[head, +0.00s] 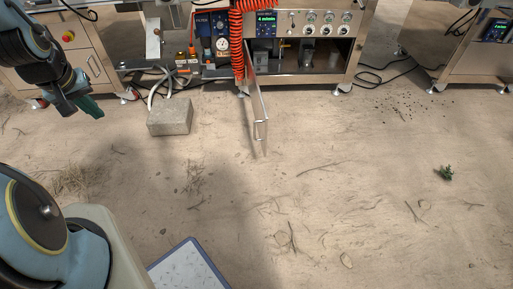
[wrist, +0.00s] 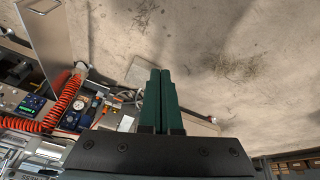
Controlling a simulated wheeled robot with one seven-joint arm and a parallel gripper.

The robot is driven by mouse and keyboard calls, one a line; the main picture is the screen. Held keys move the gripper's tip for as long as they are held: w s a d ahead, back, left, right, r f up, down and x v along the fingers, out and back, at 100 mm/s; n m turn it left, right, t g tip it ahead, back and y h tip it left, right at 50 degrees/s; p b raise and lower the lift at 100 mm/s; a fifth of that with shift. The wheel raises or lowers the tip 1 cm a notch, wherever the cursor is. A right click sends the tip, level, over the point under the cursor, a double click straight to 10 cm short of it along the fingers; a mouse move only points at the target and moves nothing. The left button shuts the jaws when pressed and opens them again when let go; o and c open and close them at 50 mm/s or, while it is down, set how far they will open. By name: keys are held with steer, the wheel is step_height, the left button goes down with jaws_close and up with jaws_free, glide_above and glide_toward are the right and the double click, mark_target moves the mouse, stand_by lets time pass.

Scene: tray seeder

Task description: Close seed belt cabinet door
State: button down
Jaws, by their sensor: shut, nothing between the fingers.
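The seed belt cabinet door (head: 258,108) is a thin metal panel. In the head view it stands open, swung out toward me from the left side of the cabinet opening, seen nearly edge-on with a bar handle near its free edge. In the wrist view the door (wrist: 48,40) shows at upper left. The cabinet interior (head: 305,60) is open to view. My gripper (head: 90,107) is at the left of the head view, well apart from the door. Its green fingers (wrist: 161,78) are shut together and empty, with sandy ground beyond them.
A concrete block (head: 170,117) lies on the ground between my gripper and the door. A red coiled hose (head: 238,40) hangs beside the door's hinge side. Gauges and hoses stand left of it. The sandy ground right of the door is mostly clear, with twigs.

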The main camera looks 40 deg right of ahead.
steer(key=w+d+f+h+b, duration=0.2)
steer(key=d+f+b, duration=0.4)
steer(key=f, duration=0.6)
steer(key=n+h+b, duration=0.5)
steer(key=h+b, duration=0.9)
steer(key=b, duration=1.6)
glide_toward(264, 129)
steer(key=w+d, duration=0.1)
steer(key=w, duration=0.1)
steer(key=d, duration=0.1)
steer(key=d+b, duration=0.1)
steer(key=s+d, duration=0.1)
steer(key=shift+d+r+b, duration=0.25)
steer(key=shift+r+b, duration=0.1)
steer(key=shift+r, duration=0.05)
steer(key=shift+s+d+r, duration=0.15)
steer(key=shift+s+d, duration=0.05)
steer(key=shift+d, duration=0.2)
steer(key=shift+d, duration=0.1)
